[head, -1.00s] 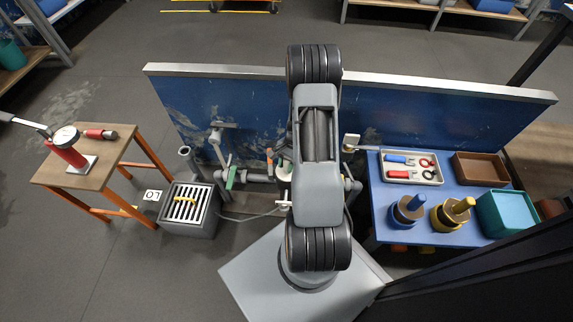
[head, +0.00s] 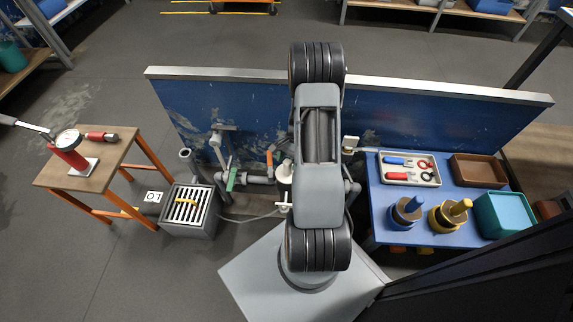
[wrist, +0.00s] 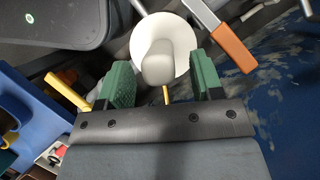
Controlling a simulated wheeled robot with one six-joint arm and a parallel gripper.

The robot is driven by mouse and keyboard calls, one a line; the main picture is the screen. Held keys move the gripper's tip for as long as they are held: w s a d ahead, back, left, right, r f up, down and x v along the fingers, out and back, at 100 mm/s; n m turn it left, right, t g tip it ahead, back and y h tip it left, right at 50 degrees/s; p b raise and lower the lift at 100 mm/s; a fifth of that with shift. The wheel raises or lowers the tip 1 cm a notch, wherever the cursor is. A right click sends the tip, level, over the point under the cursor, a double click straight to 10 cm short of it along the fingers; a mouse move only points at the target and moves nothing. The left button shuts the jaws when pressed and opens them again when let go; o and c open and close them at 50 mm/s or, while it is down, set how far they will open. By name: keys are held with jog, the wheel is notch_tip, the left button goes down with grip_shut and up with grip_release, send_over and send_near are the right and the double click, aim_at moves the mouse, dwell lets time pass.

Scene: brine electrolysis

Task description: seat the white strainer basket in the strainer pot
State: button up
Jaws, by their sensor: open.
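My gripper (wrist: 166,84) is open in the wrist view, its green pads apart. A pale knob (wrist: 157,62) stands between the pads, with a gap on both sides. It rises from a white round piece (wrist: 178,38), which looks like the strainer basket's top. In the head view a white piece (head: 285,172) shows at the pipework, just left of my arm. My arm hides my gripper and part of this piece there. I cannot make out the strainer pot's rim or how deep the white piece sits.
An orange-handled lever (wrist: 232,50) is close to the right pad; a green-handled valve (head: 231,180) is farther left. A blue panel (head: 430,115) stands behind the pipework. A blue table (head: 375,200) is at right, a grated box (head: 190,226) and wooden table (head: 95,178) at left.

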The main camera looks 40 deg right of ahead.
jog(key=p+v, duration=0.3)
jog(key=v, duration=0.7)
jog(key=shift+r, duration=0.3)
